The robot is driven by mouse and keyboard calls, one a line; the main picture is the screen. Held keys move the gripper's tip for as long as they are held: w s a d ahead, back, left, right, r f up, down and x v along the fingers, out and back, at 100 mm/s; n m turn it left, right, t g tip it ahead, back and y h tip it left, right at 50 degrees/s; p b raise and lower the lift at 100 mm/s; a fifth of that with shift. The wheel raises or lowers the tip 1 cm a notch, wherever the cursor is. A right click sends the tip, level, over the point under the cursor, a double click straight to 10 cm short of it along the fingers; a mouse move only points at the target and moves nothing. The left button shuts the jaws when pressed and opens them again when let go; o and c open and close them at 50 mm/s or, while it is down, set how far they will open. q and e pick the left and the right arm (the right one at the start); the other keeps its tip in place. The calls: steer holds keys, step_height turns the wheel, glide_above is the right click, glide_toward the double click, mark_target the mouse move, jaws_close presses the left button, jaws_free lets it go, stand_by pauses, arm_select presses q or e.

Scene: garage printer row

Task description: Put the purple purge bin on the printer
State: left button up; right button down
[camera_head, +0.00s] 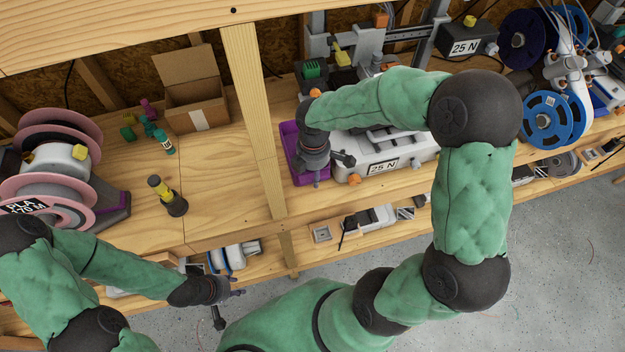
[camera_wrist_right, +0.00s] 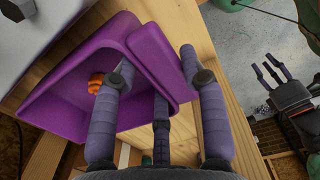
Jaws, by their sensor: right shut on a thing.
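The purple purge bin (camera_head: 289,146) is at the left side of the printer (camera_head: 388,150), which has a white base labelled "25 N". My right gripper (camera_head: 320,172) is over the bin's near right part and hides some of it. In the right wrist view, the right gripper (camera_wrist_right: 158,72) is shut on a wall of the bin (camera_wrist_right: 60,108), with fingers on both sides of the wall. An orange lump lies inside the bin. I cannot tell whether the bin touches the bench. My left gripper (camera_head: 230,303) is empty, fingers spread, in front of the bench; it also shows in the wrist view (camera_wrist_right: 268,70).
A wooden post (camera_head: 252,110) stands just left of the bin. An open cardboard box (camera_head: 196,95), a yellow-and-black tool (camera_head: 166,195) and pink spools (camera_head: 60,150) are on the left bench. Blue spools (camera_head: 552,115) are at the right.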

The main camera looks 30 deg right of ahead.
step_height(320, 180, down, 4)
steer(key=shift+s+r+b, duration=0.1)
steer(key=shift+b, duration=0.5)
steer(key=shift+f, duration=0.4)
steer(key=c, duration=0.7)
jaws_free()
steer(key=shift+f, duration=0.1)
